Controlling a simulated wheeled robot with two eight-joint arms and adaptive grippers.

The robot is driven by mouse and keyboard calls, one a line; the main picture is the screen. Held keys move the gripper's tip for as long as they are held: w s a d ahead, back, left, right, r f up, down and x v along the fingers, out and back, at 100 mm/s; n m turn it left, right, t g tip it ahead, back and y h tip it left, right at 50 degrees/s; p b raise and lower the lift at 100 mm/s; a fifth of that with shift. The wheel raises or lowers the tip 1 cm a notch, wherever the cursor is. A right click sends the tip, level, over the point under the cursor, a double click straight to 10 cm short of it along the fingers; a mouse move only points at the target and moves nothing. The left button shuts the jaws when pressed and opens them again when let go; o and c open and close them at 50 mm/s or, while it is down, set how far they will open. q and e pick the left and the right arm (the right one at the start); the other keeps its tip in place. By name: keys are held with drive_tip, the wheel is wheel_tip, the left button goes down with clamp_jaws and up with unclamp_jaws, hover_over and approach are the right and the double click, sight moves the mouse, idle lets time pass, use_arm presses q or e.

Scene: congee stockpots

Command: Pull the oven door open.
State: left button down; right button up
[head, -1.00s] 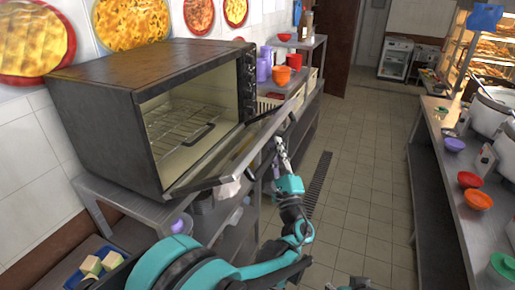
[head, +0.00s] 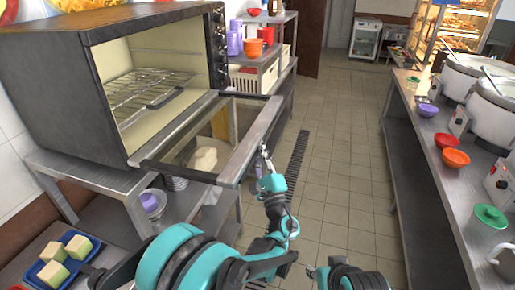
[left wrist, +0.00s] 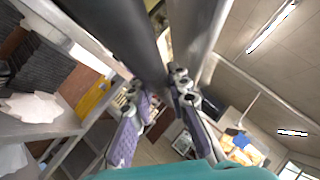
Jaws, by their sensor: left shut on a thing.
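The black oven (head: 62,85) stands on a metal counter at the left, with a wire rack (head: 145,92) inside. Its glass door (head: 252,142) is swung down and lies close to level in front of the oven's mouth. My left gripper (head: 265,157) is at the door's outer edge. In the left wrist view, the fingers of my left gripper (left wrist: 160,88) close at a dark bar (left wrist: 125,38) that runs along the door's edge; the exact contact is partly hidden. A teal part of my right arm shows at the bottom, but its gripper does not.
A shelf at the back holds purple cups (head: 235,40) and an orange bowl (head: 252,47). A blue tray (head: 48,280) with pale blocks sits at the lower left. A counter (head: 435,175) with pots and bowls runs along the right. The tiled floor (head: 330,160) between is clear.

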use_arm(q)
drive_tip(key=shift+f, duration=0.25)
drive_tip(key=c, duration=1.4)
unclamp_jaws()
drive_tip(key=shift+c, duration=0.2)
drive_tip(key=v, duration=0.7)
drive_tip(key=shift+s, duration=0.25)
drive_tip(key=shift+d+f, duration=0.1)
drive_tip(key=shift+f, duration=0.05)
